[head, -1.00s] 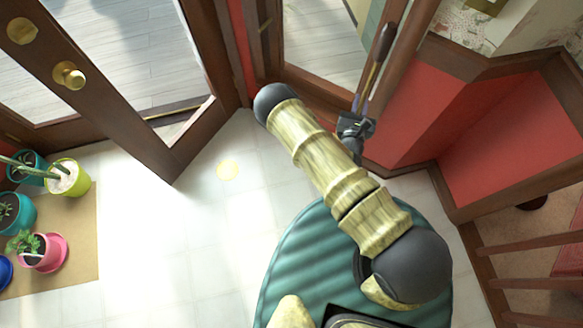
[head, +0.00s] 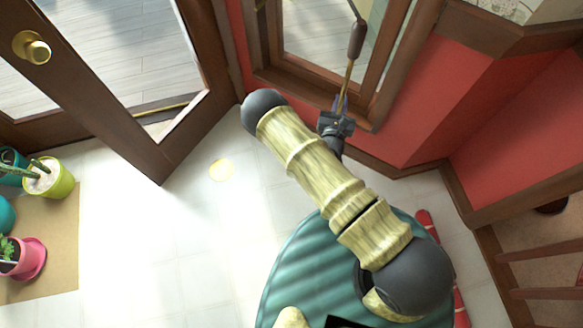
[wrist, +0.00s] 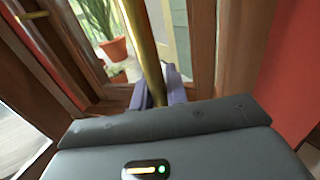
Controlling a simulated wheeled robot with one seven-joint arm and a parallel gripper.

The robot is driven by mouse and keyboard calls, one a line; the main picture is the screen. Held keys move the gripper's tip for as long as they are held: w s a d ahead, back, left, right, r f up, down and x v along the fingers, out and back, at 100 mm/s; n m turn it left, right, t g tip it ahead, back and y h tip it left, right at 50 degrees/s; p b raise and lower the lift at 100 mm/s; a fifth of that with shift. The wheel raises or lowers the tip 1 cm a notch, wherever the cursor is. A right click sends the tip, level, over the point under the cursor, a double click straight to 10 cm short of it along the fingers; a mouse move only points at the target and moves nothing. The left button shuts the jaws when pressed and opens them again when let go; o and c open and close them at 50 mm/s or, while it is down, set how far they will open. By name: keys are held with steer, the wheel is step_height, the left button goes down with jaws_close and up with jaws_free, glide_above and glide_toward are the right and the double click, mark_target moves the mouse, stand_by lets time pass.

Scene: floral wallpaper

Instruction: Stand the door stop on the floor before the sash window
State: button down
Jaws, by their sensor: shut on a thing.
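The door stop is a slim brass rod with a dark brown knob-like end (head: 357,40). My gripper (head: 340,103) is shut on its rod and holds it up in front of the sash window. In the wrist view the brass rod (wrist: 145,50) runs up between my purple fingers (wrist: 158,88); its lower end is hidden. The brown-framed sash window (head: 265,78) is at the top middle in the head view, and its frame (wrist: 205,45) fills much of the wrist view. I cannot tell whether the rod touches the frame.
A glazed brown door (head: 120,125) stands open at the left. Potted plants (head: 45,180) stand on a tan mat (head: 60,225). A long red object (head: 428,225) lies at right, by the stairs (head: 545,270).

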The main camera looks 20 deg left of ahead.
steer(key=a+f+b, duration=0.5)
steer(key=f+b, duration=0.3)
steer(key=b, duration=0.1)
steer(key=a+f+y+b, duration=0.1)
steer(key=a+f+b, duration=0.5)
steer(key=f+b, duration=0.2)
steer(key=a+f+n+b, duration=0.1)
steer(key=a+f+b, duration=0.4)
steer(key=f+b, duration=0.4)
steer(key=shift+w+a+y+b, duration=0.15)
steer(key=shift+w+y+b, duration=0.25)
steer(key=shift+b, duration=0.8)
step_height(320, 180, down, 6)
steer(key=b, duration=0.4)
steer(key=shift+f, duration=0.2)
step_height(320, 180, down, 4)
steer(key=b, duration=0.2)
steer(key=shift+r+b, duration=0.15)
steer(key=shift+b, duration=0.2)
